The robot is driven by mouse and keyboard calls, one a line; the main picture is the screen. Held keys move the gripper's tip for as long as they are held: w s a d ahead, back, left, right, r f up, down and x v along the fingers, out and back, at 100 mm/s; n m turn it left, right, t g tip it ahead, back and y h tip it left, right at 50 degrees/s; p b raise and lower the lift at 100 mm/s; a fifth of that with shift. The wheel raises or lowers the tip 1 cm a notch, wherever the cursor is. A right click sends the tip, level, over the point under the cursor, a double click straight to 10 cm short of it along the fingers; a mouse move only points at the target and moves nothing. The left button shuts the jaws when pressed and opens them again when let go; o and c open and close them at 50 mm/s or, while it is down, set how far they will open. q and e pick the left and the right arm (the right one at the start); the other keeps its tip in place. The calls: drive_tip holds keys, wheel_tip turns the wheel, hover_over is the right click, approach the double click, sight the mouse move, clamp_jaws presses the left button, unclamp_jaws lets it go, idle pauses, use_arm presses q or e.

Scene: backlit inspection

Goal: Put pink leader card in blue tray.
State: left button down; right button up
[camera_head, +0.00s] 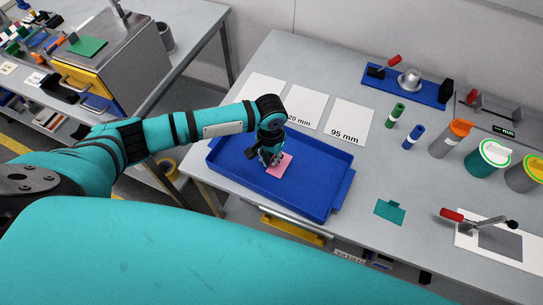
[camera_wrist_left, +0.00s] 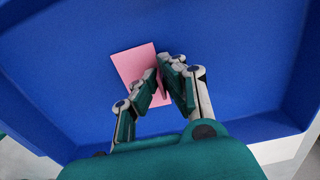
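The pink leader card (camera_head: 281,168) is inside the blue tray (camera_head: 340,192), flat at or just above its floor; I cannot tell if it touches. My left gripper (camera_head: 270,158) is over the card, pointing down into the tray. In the left wrist view the fingers (camera_wrist_left: 160,82) are close together, with a narrow pink upright part of the card (camera_wrist_left: 132,67) between them. The fingers cover the card's right part. The blue tray (camera_wrist_left: 230,40) surrounds the card there. My right gripper is not in view.
White sheets (camera_head: 346,122) lie behind the tray. A teal card (camera_head: 390,211) lies right of it. The grey table is clear between tray and cylinders.

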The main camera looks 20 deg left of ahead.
use_arm(q)
drive_tip(key=shift+f, duration=0.15)
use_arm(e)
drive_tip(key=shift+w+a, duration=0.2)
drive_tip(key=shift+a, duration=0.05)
use_arm(q)
drive_tip(key=c, duration=1.5)
unclamp_jaws()
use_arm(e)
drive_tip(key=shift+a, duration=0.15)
use_arm(q)
wheel_tip(320, 180, up, 12)
drive_tip(key=shift+r+b, duration=0.15)
drive_tip(key=shift+b, duration=0.65)
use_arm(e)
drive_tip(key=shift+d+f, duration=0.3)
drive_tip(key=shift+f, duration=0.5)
